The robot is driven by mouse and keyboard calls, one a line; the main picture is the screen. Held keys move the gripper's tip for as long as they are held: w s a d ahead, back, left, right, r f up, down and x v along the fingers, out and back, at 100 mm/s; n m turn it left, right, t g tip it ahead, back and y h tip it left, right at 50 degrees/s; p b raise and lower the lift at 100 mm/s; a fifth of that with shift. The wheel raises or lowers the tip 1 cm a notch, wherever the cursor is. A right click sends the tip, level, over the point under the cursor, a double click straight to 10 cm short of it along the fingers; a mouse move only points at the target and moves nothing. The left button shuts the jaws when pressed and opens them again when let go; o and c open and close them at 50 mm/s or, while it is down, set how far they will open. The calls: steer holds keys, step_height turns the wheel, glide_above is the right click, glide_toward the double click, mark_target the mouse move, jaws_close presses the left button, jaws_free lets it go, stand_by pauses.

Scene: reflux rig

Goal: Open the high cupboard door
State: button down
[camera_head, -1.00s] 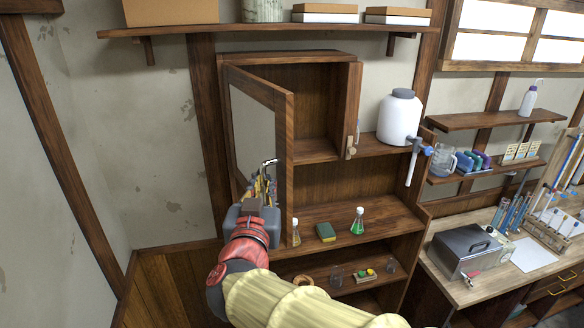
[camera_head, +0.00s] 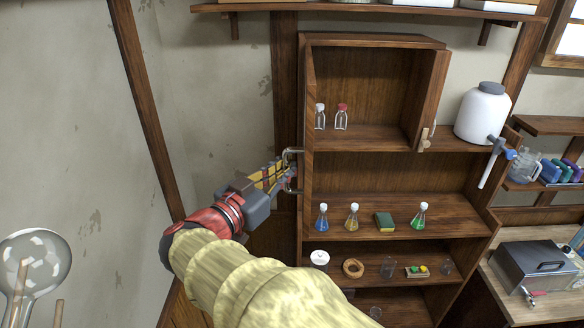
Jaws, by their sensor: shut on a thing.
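The high cupboard (camera_head: 375,42) is open in front, and its dark wood inside shows. Its left door (camera_head: 308,130) stands swung out and is seen almost edge-on as a narrow upright strip. My gripper (camera_head: 281,173) is at the left of this door, with its fingers shut on the metal bar handle (camera_head: 291,153). The fingers hide the middle of the handle.
Two small bottles (camera_head: 341,118) stand inside the cupboard. Flasks (camera_head: 352,217) and a sponge (camera_head: 385,222) sit on the shelf below. A white container with a tap (camera_head: 483,115) is at the right. A round glass flask (camera_head: 38,262) is at the lower left. Bare wall lies left of my gripper.

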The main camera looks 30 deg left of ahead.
steer(key=shift+f, duration=0.15)
steer(key=c, duration=2.1)
jaws_free()
steer(key=shift+s, duration=0.2)
steer(key=shift+o, duration=0.6)
steer(key=shift+w, duration=0.1)
steer(key=s+a, duration=0.1)
steer(key=s, duration=1.1)
steer(key=shift+a, duration=0.1)
